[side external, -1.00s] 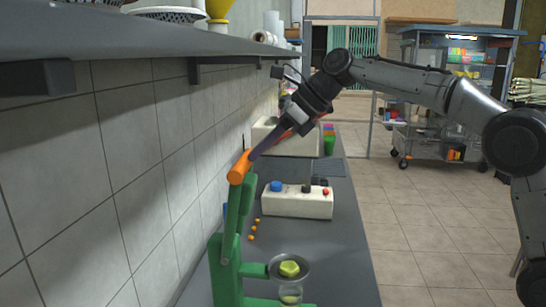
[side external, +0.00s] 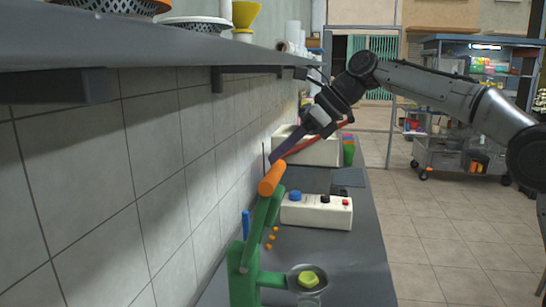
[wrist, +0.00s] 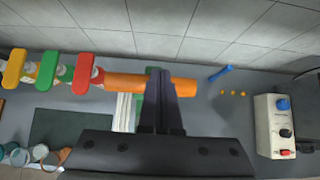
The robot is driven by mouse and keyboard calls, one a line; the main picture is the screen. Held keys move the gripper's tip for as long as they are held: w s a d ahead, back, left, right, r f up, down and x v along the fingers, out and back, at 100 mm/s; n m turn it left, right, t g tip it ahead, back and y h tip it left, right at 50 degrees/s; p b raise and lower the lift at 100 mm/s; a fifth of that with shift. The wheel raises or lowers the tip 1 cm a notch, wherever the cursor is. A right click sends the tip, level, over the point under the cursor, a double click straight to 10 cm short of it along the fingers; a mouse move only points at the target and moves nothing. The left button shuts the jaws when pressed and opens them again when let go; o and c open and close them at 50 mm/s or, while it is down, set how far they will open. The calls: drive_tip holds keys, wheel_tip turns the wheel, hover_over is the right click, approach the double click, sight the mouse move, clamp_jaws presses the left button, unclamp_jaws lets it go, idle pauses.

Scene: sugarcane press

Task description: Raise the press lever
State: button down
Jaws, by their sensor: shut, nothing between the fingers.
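The press is a green frame (side external: 243,270) in the side view, low at the left of the counter. Its green lever (side external: 262,217) stands steeply, leaning a little right, with an orange cylindrical handle (side external: 272,178) on top. My gripper (side external: 273,161) reaches down from the upper right, its dark purple fingers ending at the far end of the handle. In the wrist view my gripper (wrist: 161,78) is shut and empty, its fingertips overlapping the orange handle (wrist: 122,81). Whether they touch it is unclear. A yellow-green piece (side external: 308,279) sits in a round dish beside the press.
A white control box (side external: 316,212) with blue, black and red knobs stands behind the press. A blue stick (side external: 246,224) and small orange bits (side external: 270,240) lie nearby. A grey shelf (side external: 160,55) overhangs the left side along the tiled wall. Open floor lies right of the counter.

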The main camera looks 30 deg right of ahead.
drive_tip(key=v, duration=1.1)
drive_tip(key=shift+r, duration=0.4)
drive_tip(key=shift+s+a, duration=0.1)
drive_tip(key=s+r+t, duration=0.1)
drive_tip(key=s+r, duration=0.3)
drive_tip(key=s, duration=0.4)
drive_tip(key=s+f+n+h, duration=0.1)
drive_tip(key=s+f+n, duration=0.35)
drive_tip(key=s, duration=0.35)
drive_tip(key=s+d+f+n+h, duration=0.1)
drive_tip(key=s+d+f+n, duration=0.2)
drive_tip(key=s+f+n, duration=0.2)
drive_tip(key=s+d+f+n+g+h, duration=0.1)
drive_tip(key=s+f+n, duration=0.4)
drive_tip(key=f+n, duration=0.5)
drive_tip(key=s+d+f+n+h, duration=0.3)
drive_tip(key=f+n, duration=0.4)
drive_tip(key=f, duration=0.6)
drive_tip(key=s+d, duration=0.1)
drive_tip(key=s, duration=0.1)
drive_tip(key=shift+s+d+g, duration=0.3)
